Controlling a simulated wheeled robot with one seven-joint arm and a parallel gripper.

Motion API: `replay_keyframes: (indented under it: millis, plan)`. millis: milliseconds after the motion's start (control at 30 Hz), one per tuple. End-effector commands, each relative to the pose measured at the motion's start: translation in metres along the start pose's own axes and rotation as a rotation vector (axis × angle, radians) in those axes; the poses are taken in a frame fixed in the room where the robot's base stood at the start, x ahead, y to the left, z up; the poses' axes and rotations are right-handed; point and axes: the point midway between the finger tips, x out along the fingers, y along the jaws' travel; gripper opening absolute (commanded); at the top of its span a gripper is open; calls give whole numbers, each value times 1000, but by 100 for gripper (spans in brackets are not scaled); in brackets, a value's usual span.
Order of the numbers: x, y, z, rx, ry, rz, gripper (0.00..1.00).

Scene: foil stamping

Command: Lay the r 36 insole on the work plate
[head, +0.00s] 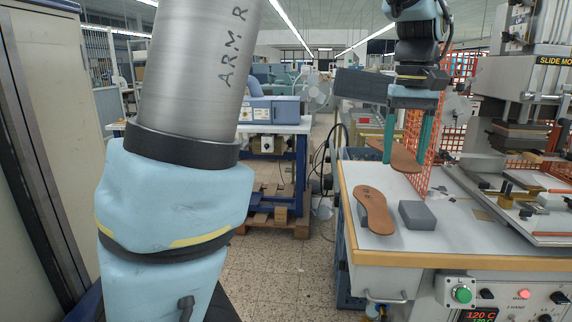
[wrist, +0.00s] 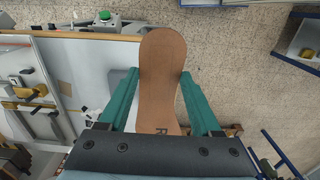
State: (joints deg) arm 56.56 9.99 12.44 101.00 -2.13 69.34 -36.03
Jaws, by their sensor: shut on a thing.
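My gripper (head: 406,158) is shut on a brown insole (head: 403,152), held above the white table. In the wrist view, the insole (wrist: 162,60) lies lengthwise between the two teal fingers of my gripper (wrist: 160,74), with a dark R near the palm; any number is cut off. A second brown insole (head: 374,212) with a small dark mark, too small to read, is on the table's left part. The work plate (head: 548,226) appears to be the pale plate with brass fittings under the press at the right; it also shows at the left of the wrist view.
A grey block (head: 417,215) stands right of the lying insole. An orange mesh guard (head: 418,130) rises close beside my gripper. The stamping press (head: 525,110) stands over the table's right side. A control panel (head: 490,296) is on the front. Open floor lies to the left.

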Motion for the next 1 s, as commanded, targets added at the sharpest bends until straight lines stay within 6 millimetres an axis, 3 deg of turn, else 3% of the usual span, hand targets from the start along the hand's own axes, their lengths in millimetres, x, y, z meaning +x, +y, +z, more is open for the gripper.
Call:
replay_keyframes:
  millis: [267,467,733,1000]
  plan:
    - [47,-23,-30,-14,0,-4,3]
    - [97,-53,-59,-29,0,-6,3]
    - [211,-136,-104,-62,-4,-8,3]
    - [325,-237,-116,-97,-6,-4,3]
